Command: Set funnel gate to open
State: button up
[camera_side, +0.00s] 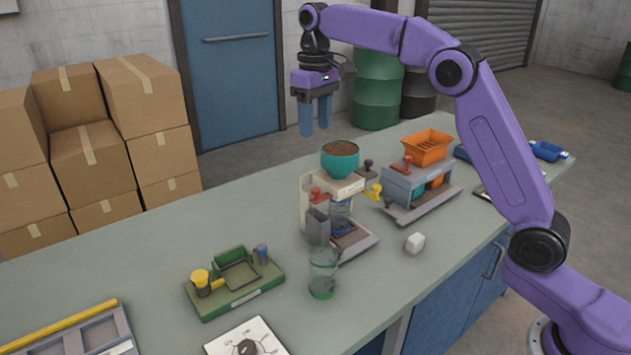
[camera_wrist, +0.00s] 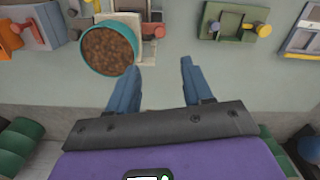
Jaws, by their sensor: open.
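The cream filling machine (camera_side: 307,203) stands mid-table. On its top sits a round teal funnel (camera_side: 340,165) holding brown grainy material. A red knob (camera_side: 315,193), a yellow knob (camera_side: 375,190) and a dark knob (camera_side: 368,163) show around it. I cannot tell which one works the gate, or the gate's position. My gripper (camera_side: 316,128) is open and empty, fingers pointing down, above and slightly behind the funnel. In the wrist view the funnel (camera_wrist: 108,48) lies just left of my gripper (camera_wrist: 160,68), and part of the machine shows behind it.
A grey machine with an orange hopper (camera_side: 427,148) stands to the right. A dial card (camera_side: 246,340) lies at the front edge. Boxes are stacked behind.

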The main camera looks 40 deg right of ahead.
aim_at(316, 189)
notch_tip(316, 189, down, 15)
jog(key=shift+r, duration=0.1)
dwell(0.4)
